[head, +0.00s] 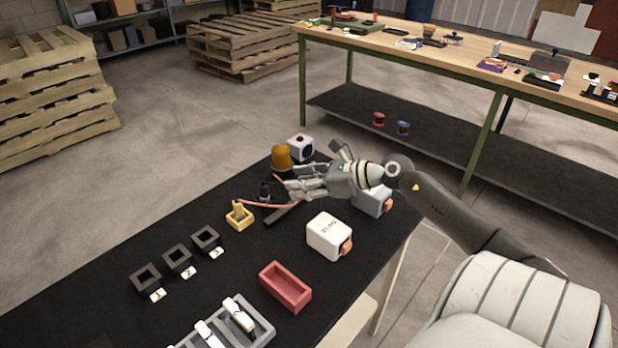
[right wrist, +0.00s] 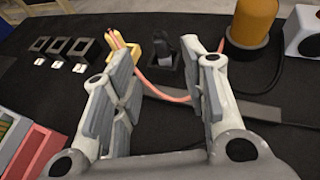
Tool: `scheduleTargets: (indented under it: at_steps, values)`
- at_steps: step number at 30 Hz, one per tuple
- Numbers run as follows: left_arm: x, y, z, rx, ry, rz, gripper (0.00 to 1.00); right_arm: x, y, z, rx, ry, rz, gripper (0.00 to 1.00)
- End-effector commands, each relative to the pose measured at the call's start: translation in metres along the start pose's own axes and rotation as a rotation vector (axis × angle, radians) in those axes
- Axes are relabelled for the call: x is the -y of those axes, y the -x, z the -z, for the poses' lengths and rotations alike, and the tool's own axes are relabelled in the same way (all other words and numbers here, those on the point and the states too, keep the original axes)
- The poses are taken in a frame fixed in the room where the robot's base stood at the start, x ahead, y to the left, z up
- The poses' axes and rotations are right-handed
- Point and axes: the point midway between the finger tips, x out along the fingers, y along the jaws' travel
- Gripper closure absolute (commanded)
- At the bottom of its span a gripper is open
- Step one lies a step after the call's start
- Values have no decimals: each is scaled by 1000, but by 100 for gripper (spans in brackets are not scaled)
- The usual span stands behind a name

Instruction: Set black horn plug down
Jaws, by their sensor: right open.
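The black horn plug (right wrist: 162,48) stands upright in or on a small dark base in the right wrist view; whether it is seated cannot be told. It shows small and dark in the head view (head: 264,190). My right gripper (head: 281,187) is open over the black table. In the right wrist view its two fingers (right wrist: 165,85) are spread apart with nothing between them, and the plug lies beyond the fingertips, in line with the gap. My left gripper is not in view.
A yellow block (head: 239,217) with a pinkish cable is left of the gripper. An amber lamp (head: 281,158) and a white box with a black round front (head: 301,147) stand behind. A white cube (head: 329,236), red tray (head: 286,288) and several black sockets (head: 177,260) are nearer.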

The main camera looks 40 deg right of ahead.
Motion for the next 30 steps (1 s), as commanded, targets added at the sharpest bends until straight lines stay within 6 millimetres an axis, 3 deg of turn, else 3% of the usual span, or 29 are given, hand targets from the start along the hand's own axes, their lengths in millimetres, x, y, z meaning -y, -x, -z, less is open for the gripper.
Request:
scheduleTargets:
  at_steps: [8,26,30]
  values:
    - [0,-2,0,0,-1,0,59,0,18,0,1,-1,0,60]
    - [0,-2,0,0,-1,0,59,0,19,0,1,-1,0,60]
    - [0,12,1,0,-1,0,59,0,24,-13,1,0,0,60]
